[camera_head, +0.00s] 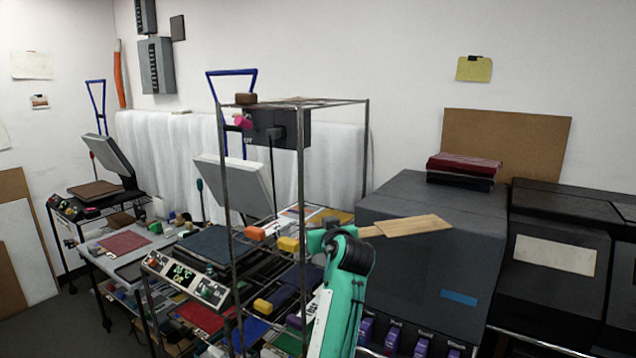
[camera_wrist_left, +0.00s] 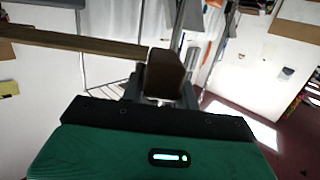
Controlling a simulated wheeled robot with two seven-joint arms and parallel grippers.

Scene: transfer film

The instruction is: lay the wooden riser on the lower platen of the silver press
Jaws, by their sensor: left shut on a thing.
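My left gripper (camera_head: 352,233) is shut on a flat, pale wooden board, the wooden riser (camera_head: 413,226), which sticks out to the right in the air. In the left wrist view the riser (camera_wrist_left: 75,42) runs left from the gripper (camera_wrist_left: 160,95), with its brown end between the fingers. Two presses with grey upper platens stand open: a middle one (camera_head: 233,183) and a far left one (camera_head: 110,155). I cannot tell which is the silver press. The middle lower platen (camera_head: 212,244) is dark blue; the left one (camera_head: 95,189) is brown. The riser is apart from both, to their right.
A thin metal frame (camera_head: 301,190) stands between my gripper and the middle press, with a dark box (camera_head: 278,128) near its top. Large dark grey machines (camera_head: 435,260) stand right, below and behind the riser. Racks below the presses are cluttered. Open air lies above the machines.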

